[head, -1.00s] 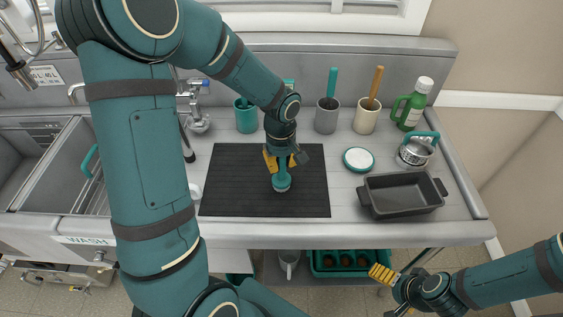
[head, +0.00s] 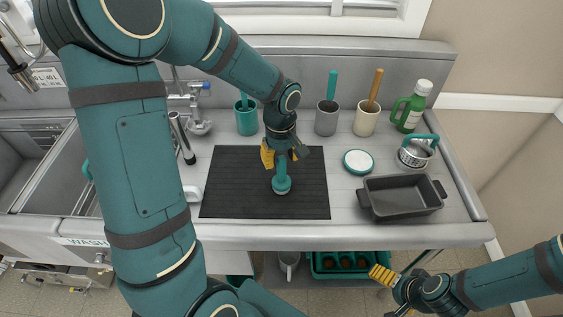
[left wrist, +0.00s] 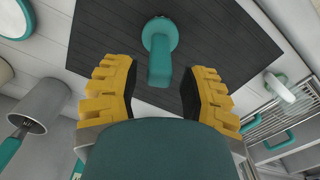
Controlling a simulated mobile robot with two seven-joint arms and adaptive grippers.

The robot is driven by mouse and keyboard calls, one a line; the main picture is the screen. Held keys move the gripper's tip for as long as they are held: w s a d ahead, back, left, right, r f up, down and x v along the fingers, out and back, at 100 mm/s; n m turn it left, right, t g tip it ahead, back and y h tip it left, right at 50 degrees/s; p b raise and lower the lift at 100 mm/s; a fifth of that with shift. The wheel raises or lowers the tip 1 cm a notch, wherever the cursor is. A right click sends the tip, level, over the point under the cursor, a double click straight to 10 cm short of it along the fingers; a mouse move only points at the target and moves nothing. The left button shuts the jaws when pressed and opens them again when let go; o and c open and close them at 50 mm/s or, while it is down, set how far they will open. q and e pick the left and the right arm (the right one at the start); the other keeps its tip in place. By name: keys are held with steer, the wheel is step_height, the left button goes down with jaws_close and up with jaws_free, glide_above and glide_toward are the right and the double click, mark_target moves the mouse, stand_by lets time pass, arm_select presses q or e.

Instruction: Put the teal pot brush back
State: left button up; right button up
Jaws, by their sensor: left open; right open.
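The teal pot brush (head: 281,178) stands upright on the dark ribbed mat (head: 225,190). Its handle points up and its round head is on the mat. My left gripper (head: 280,157) is open just above the brush. In the left wrist view the brush (left wrist: 160,55) shows between and slightly beyond the two spread yellow fingers of the left gripper (left wrist: 162,75), which do not appear to touch it. My right gripper (head: 388,287) is open and empty, low in front of the counter at the right.
A teal cup (head: 246,120), a grey cup (head: 326,120) and a cream cup (head: 365,122) hold handled tools at the back. A green bottle (head: 409,108), strainer (head: 416,153), lidded round dish (head: 358,161) and dark pan (head: 403,200) stand right. Sinks lie left.

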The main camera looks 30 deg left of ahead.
arm_select(q)
step_height(320, 180, up, 9)
steer(key=shift+r+p, duration=0.1)
steer(key=shift+p, duration=0.4)
steer(key=shift+s, duration=0.1)
